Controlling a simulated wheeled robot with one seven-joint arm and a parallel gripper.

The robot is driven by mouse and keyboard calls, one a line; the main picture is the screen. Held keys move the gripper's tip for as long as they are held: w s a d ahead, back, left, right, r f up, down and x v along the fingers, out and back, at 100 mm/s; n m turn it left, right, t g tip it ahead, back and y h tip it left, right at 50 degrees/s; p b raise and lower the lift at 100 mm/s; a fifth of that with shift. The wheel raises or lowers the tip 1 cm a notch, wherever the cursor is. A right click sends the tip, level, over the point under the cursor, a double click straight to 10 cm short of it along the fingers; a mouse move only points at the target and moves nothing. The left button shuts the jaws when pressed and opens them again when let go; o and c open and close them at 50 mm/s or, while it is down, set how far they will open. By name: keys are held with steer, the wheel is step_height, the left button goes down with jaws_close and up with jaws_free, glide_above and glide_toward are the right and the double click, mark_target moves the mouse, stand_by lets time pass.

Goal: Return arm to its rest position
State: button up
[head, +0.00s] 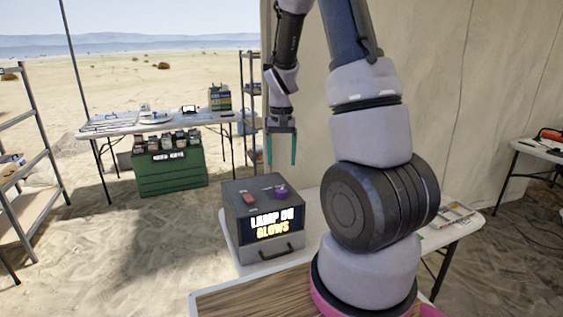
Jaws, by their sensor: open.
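My gripper (281,150) hangs from my arm with its two teal fingers pointing down. The fingers are apart, with nothing between them. It is in the air above and behind a dark box (235,205) with a lit sign reading "LAMP ON GLOWS". A small red item (248,198) and a purple item (281,193) are on top of the box. My gripper is clear of the box and these items. My arm rises at the right and bends over at the top, where part of it is out of frame.
The box stands on a white table (312,222). Behind it are a green crate (170,175) of items, a laden folding table (150,126) and a shelf rack (250,85). Another rack (38,130) stands at left, another table (540,149) at right. A canvas wall (450,90) is behind my arm.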

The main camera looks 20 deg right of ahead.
steer(key=shift+r, duration=0.1)
steer(key=s+a+r+t+y, duration=0.1)
steer(key=s+a+r+t, duration=0.15)
steer(key=r, duration=0.55)
steer(key=s+a+r+t, duration=0.1)
steer(key=s+r, duration=0.3)
steer(key=r, duration=0.4)
steer(key=s+a+r+t, duration=0.2)
steer(key=s+r, duration=0.2)
steer(key=s, duration=0.2)
steer(key=s+a+r+t+y, duration=0.1)
steer(key=s+a+r, duration=0.1)
steer(key=s+r, duration=0.3)
steer(key=shift+s+n+t, duration=0.35)
steer(key=shift+s+n, duration=0.05)
steer(key=shift+s, duration=0.8)
